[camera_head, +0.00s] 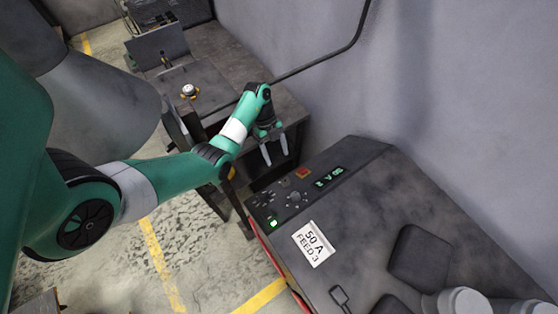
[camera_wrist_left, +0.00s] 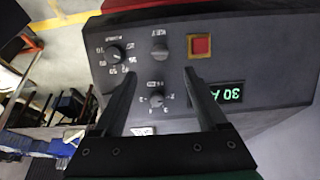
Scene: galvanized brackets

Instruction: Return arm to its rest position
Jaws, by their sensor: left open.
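My left gripper (camera_head: 275,153) is open and empty at the end of my green and white arm in the camera_head view. It hangs above and just beyond the far left end of the dark machine cabinet, near its control panel. In the left wrist view the two fingers of the left gripper (camera_wrist_left: 160,74) stand apart with nothing between them. They point at the control panel (camera_wrist_left: 125,70), and no clear contact shows. My right gripper is not in view.
The panel carries a red button (camera_wrist_left: 200,46), knobs (camera_wrist_left: 113,53) and a green-lit display (camera_wrist_left: 228,93). A workbench (camera_head: 215,75) stands behind the gripper, with a grey wall to the right. Yellow-lined floor (camera_head: 165,250) lies below.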

